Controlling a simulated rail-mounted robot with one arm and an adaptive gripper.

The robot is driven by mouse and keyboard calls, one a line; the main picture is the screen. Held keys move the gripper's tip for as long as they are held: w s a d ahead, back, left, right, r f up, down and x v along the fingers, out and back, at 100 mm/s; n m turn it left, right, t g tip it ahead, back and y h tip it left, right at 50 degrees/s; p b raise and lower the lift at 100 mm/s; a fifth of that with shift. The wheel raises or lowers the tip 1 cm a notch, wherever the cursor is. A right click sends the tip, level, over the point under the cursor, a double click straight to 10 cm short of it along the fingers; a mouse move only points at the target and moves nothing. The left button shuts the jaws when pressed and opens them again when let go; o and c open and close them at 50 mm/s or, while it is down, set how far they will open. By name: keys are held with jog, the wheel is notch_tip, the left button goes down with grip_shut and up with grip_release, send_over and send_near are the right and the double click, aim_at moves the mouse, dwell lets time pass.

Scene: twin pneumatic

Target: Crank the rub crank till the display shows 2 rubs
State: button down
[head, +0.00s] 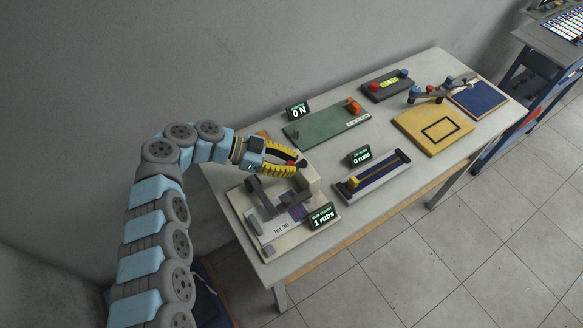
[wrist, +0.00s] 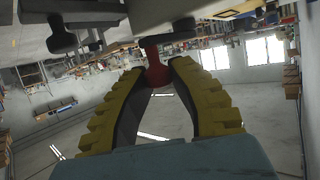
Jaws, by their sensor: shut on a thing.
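The rub tester (head: 247,225) is a pale machine with grey arms and a plate marked "lot 30", at the near left of the bench. Its small display (head: 323,215) reads "1 rubs". My gripper (head: 297,166) has yellow ribbed fingers and is at the back of the tester. In the wrist view my gripper (wrist: 157,68) is shut on the red crank knob (wrist: 157,75), which sits between the two fingertips. In the head view the fingers largely hide the crank, with only a little red showing.
A slider device (head: 375,178) with a "0 runs" display (head: 360,156) stands right of the tester. A green board (head: 325,128) with a "0 N" display (head: 298,111) lies behind. A yellow board (head: 433,130) and a blue pad (head: 479,98) lie farther right. A wall runs behind the bench.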

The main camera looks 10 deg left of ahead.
aim_at(290, 163)
jog(key=shift+a+b, duration=0.1)
jog(key=shift+b, duration=0.2)
dwell(0.4)
jog(key=c, duration=0.9)
grip_release()
notch_tip(290, 163, up, 10)
